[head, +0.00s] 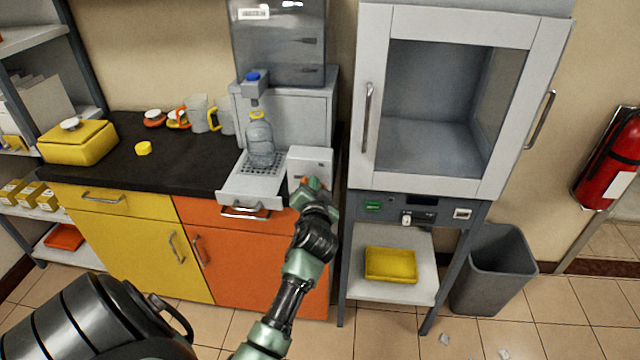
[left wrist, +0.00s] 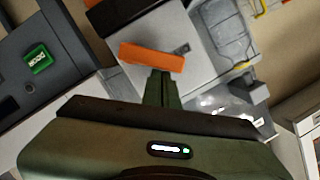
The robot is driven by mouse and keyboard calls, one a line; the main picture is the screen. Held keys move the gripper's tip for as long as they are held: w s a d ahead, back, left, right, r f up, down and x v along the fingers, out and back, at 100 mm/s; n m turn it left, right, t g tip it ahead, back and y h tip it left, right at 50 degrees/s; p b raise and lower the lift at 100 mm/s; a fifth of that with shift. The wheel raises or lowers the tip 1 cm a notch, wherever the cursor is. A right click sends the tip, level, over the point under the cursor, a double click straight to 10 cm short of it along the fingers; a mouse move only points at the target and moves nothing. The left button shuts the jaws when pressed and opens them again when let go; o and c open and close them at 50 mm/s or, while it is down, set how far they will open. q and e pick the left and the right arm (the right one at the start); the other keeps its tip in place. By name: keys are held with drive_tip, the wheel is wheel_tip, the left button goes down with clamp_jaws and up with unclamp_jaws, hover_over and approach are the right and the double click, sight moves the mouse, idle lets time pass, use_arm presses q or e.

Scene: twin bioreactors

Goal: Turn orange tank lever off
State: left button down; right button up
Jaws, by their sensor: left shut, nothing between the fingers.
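The orange lever (left wrist: 152,56) is a short flat bar on the front of a white box; in the wrist view it lies nearly horizontal across the picture, slightly tilted. In the head view only a bit of the lever (head: 313,182) shows, mostly hidden behind my left gripper (head: 312,189). My left gripper is shut and empty, and its fingertips (left wrist: 160,78) are right at the lever's lower edge. I cannot tell whether they touch it. The white box (head: 318,160) stands beside the bottle dispenser. My right gripper is not in view.
A clear bottle (head: 260,140) stands on the dispenser's drip tray, left of the box. A glass-fronted cabinet (head: 362,120) stands close on the right, above a yellow tray (head: 391,265). A grey bin (head: 490,275) stands farther right. The dark counter (head: 120,165) has free room.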

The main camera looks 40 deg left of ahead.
use_arm(q)
drive_tip(key=n+p, duration=0.1)
drive_tip(key=s+a+f+n+h+p, duration=0.1)
drive_tip(key=n, duration=0.1)
drive_tip(key=a+f+n+h, duration=0.1)
drive_tip(key=n, duration=0.1)
drive_tip(key=shift+s+a+t+p, duration=0.25)
drive_tip(key=shift+s+t+p, duration=0.05)
drive_tip(key=shift+p, duration=0.1)
drive_tip(key=shift+f, duration=0.1)
idle(0.3)
